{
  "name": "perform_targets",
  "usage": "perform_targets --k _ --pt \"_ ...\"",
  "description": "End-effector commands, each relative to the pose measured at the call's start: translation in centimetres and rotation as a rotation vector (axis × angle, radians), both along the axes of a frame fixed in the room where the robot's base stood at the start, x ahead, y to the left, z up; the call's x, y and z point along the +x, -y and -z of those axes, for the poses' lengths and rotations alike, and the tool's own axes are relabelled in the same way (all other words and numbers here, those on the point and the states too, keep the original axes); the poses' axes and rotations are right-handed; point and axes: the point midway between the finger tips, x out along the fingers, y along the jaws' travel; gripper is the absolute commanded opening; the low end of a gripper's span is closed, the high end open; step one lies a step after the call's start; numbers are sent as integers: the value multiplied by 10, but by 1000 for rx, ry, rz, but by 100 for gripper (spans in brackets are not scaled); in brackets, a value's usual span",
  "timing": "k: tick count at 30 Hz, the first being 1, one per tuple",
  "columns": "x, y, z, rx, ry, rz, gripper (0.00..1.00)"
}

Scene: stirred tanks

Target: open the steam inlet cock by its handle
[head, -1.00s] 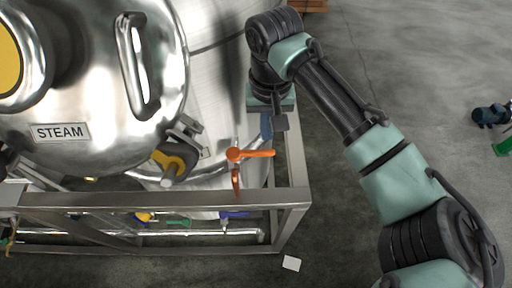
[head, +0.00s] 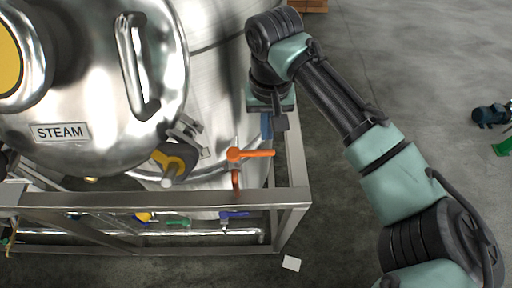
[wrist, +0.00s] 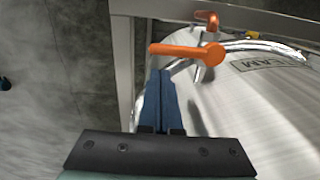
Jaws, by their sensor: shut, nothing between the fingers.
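An orange lever handle (head: 252,154) sits on a cock at the right end of the tank, inside the frame corner. It points right in the head view. In the wrist view the handle (wrist: 188,50) lies across the top middle and points left from its hub. My gripper (wrist: 160,75) has blue fingers, shut together with nothing between them. Their tips are just short of the handle in that view; I cannot tell whether they touch. In the head view my gripper (head: 267,126) is just above and right of the handle, partly hidden by my wrist.
The steel tank (head: 95,95) carries a STEAM label (head: 60,132). A metal frame rail (head: 180,199) runs in front, and its post (head: 296,160) stands right of the handle. Green (head: 178,222) and blue (head: 233,214) handles sit lower.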

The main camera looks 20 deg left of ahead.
Motion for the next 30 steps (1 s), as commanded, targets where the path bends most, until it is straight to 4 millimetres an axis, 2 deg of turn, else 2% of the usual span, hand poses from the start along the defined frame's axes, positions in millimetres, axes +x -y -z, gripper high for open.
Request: perform_targets --k 30 --pt "0 0 28 1 -1 0 0"
